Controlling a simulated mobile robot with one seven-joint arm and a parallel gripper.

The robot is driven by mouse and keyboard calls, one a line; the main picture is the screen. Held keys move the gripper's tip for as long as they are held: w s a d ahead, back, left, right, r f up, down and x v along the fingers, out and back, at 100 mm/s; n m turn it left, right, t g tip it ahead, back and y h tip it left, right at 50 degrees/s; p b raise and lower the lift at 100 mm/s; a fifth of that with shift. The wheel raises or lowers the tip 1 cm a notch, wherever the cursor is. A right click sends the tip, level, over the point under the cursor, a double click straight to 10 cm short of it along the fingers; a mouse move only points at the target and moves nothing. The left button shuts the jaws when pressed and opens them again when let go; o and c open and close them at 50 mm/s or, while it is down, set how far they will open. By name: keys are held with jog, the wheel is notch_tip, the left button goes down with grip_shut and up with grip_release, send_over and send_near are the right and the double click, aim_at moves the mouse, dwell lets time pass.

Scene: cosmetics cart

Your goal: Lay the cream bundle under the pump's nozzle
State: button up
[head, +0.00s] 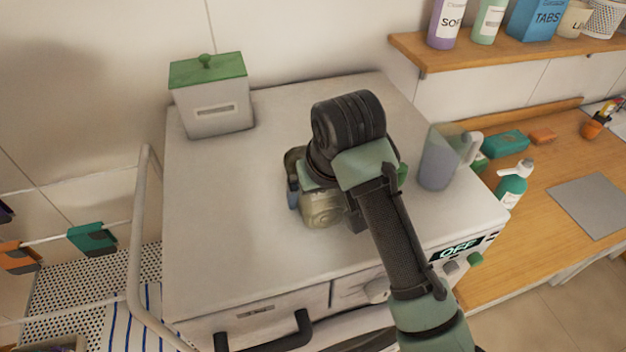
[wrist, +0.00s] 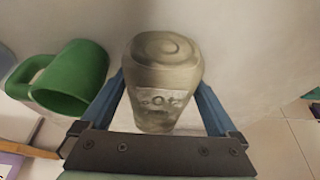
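A khaki-cream rounded bundle (head: 322,208) with a spiral end and a printed pale patch is over the white machine's top. It fills the middle of the wrist view (wrist: 165,75). My gripper (wrist: 162,78) has one blue finger along each side of it, and both fingertips meet its sides, so it looks shut on it. In the head view my wrist covers part of the bundle, and I cannot tell whether it touches the machine. A teal pump bottle (head: 512,188) with a white nozzle stands on the wooden counter at right.
A green mug (wrist: 75,80) is close to the left finger in the wrist view. A grey translucent jug (head: 437,165) stands at the machine's right edge. A green-lidded box (head: 213,108) is at the back left. A grey mat (head: 592,205) lies on the counter (head: 545,240).

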jog(key=shift+r, duration=0.1)
jog(key=c, duration=1.2)
